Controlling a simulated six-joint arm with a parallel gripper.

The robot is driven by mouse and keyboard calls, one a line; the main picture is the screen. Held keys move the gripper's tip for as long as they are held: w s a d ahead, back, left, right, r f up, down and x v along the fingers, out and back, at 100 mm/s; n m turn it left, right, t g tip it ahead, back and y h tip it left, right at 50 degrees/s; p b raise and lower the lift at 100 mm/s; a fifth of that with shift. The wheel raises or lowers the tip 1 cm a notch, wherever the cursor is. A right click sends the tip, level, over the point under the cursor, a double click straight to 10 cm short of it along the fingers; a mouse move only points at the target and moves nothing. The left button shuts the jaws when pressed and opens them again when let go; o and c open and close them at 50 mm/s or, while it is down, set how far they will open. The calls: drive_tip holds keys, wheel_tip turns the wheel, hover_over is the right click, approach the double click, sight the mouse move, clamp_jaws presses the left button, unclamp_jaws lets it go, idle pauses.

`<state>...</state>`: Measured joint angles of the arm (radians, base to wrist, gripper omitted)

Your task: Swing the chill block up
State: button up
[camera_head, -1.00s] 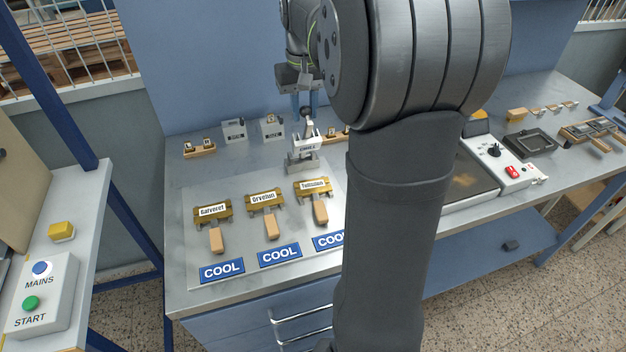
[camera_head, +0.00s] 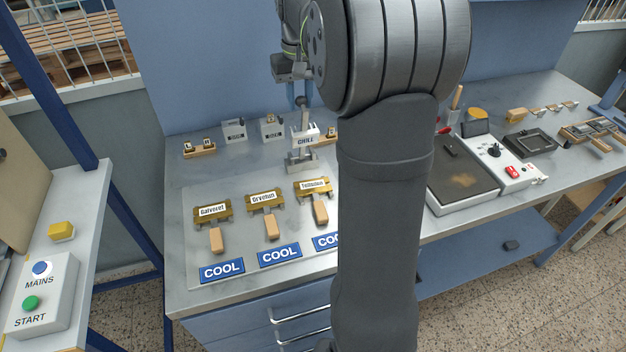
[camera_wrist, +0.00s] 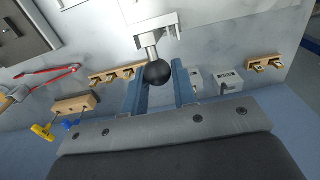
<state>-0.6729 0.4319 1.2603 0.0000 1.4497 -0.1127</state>
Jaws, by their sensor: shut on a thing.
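The chill block (camera_head: 305,137), light grey with a CHILL label on its front, stands on a metal base (camera_head: 302,162) behind the plate of stamps. Its label faces forward. In the wrist view the block (camera_wrist: 152,24) is at the top, with a metal stem and a black ball knob (camera_wrist: 157,72) pointing toward me. My gripper (camera_head: 302,102) is above the block, its blue fingers reaching down to the knob. In the wrist view the fingers of my gripper (camera_wrist: 159,78) are on both sides of the knob, shut on it. The exact contact is partly hidden.
Three brass stamps with wooden handles, one of them the Orvelun stamp (camera_head: 264,201), lie in front, above blue COOL labels (camera_head: 279,254). Small grey blocks (camera_head: 235,131) and wooden racks (camera_head: 199,148) stand behind. A dark hot plate (camera_head: 462,175) is on the right. My arm hides the middle of the bench.

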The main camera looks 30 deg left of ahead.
drive_tip(key=shift+w+a, duration=1.25)
clamp_jaws()
drive_tip(key=shift+w+a+f, duration=0.15)
drive_tip(key=shift+w+a, duration=1.1)
drive_tip(key=shift+w+a+r, duration=0.15)
drive_tip(key=shift+r, duration=0.7)
drive_tip(key=shift+w+a+r, duration=0.15)
drive_tip(key=shift+r, duration=0.7)
drive_tip(key=shift+w+a+r, duration=0.2)
drive_tip(key=shift+r, duration=0.65)
drive_tip(key=shift+w+a+r, duration=0.15)
drive_tip(key=shift+r, duration=0.7)
